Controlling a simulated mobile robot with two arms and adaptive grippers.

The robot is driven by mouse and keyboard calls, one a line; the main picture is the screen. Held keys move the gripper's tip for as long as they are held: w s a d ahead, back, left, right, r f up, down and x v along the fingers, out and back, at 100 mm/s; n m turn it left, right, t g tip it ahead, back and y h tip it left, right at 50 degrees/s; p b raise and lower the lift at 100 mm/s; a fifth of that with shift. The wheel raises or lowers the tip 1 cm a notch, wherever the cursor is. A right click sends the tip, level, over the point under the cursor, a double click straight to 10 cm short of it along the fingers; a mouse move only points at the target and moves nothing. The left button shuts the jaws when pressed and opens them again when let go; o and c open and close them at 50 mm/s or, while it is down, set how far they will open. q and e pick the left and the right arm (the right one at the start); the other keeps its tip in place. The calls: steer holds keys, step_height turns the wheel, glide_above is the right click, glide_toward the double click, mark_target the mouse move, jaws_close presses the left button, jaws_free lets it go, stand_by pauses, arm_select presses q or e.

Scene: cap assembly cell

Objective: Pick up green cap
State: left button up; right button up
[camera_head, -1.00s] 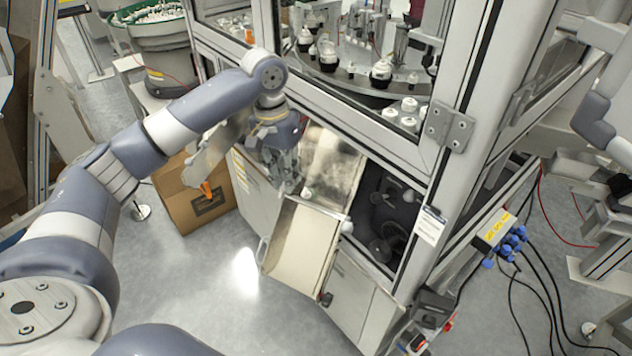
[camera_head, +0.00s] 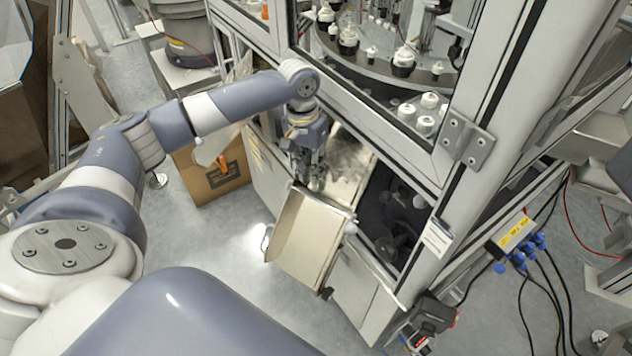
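My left gripper (camera_head: 316,184) points down at the top end of the metal chute (camera_head: 303,237) on the front of the machine. Its fingers are small and dark here, and I cannot tell whether they are open or shut. I make out no green cap; the spot at the fingertips is covered by the gripper. My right gripper is not in view.
The machine's upright frame post (camera_head: 500,95) stands just right of the chute. A cardboard box (camera_head: 212,180) is on the floor to the left. White-capped bottles (camera_head: 405,57) stand on the turntable behind the frame.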

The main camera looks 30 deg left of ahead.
arm_select(q)
step_height(320, 180, down, 2)
steer(key=shift+f, duration=0.25)
steer(key=shift+d, duration=0.1)
steer(key=c, duration=0.4)
jaws_close()
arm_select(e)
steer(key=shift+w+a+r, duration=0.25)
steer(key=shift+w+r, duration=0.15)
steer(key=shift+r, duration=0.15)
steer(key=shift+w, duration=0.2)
